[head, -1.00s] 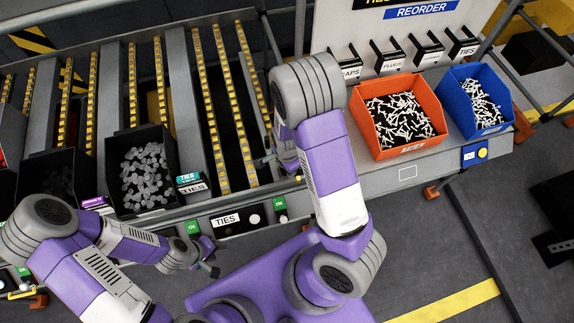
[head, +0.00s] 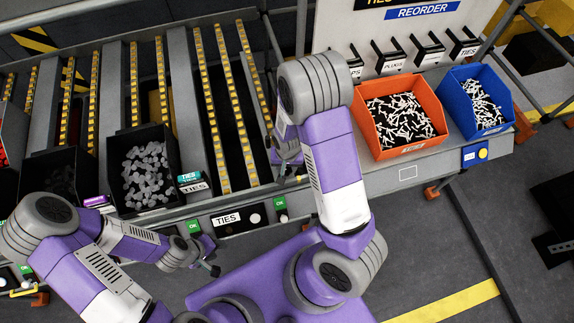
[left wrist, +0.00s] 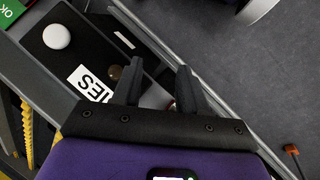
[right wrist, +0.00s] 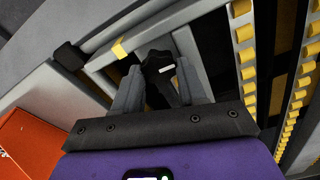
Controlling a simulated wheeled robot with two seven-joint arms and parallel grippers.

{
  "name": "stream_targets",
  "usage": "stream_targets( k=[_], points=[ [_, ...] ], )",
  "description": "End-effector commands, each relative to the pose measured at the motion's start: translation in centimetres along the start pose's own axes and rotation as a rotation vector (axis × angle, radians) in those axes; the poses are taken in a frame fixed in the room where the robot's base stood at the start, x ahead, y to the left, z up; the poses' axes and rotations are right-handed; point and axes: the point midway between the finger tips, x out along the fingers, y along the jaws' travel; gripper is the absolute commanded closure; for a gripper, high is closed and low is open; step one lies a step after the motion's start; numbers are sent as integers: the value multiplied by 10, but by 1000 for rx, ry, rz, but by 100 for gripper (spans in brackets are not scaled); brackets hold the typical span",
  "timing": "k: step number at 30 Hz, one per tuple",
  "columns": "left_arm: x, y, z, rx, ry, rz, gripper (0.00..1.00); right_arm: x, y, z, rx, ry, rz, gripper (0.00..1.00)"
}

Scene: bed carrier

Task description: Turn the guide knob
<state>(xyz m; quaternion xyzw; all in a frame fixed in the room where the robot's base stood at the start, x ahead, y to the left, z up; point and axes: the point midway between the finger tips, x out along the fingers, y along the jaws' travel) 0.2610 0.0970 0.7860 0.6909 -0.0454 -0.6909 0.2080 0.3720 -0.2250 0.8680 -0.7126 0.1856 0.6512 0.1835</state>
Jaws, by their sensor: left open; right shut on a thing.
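The guide knob (right wrist: 160,78) is black with a white mark and shows in the right wrist view between the two fingers of my right gripper (right wrist: 158,82). The fingers are shut on its sides. In the head view my right gripper (head: 287,168) is at the front end of the right-hand roller lane, and my arm mostly hides the knob. My left gripper (head: 213,257) is open and empty, in front of the shelf's front edge. In the left wrist view the left gripper (left wrist: 160,78) has its fingers apart beside the black TIES panel (left wrist: 75,45).
An orange bin (head: 362,125) and a blue bin (head: 455,110) of small parts stand right of my right arm. A black bin of grey pieces (head: 173,160) sits in the lanes at left. Yellow roller strips (head: 240,130) run between.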

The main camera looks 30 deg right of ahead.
Motion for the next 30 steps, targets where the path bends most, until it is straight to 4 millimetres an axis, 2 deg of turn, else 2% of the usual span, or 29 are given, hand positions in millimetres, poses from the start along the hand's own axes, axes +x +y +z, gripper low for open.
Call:
stream_targets(
  k=[15,30],
  points=[
    [5,-2,0,0,0,0,57,0,-2,0,-417,2,-9,90],
    [7,-2,0,0,0,0,57,0,-2,0,-555,1,-11,90]
  ],
)
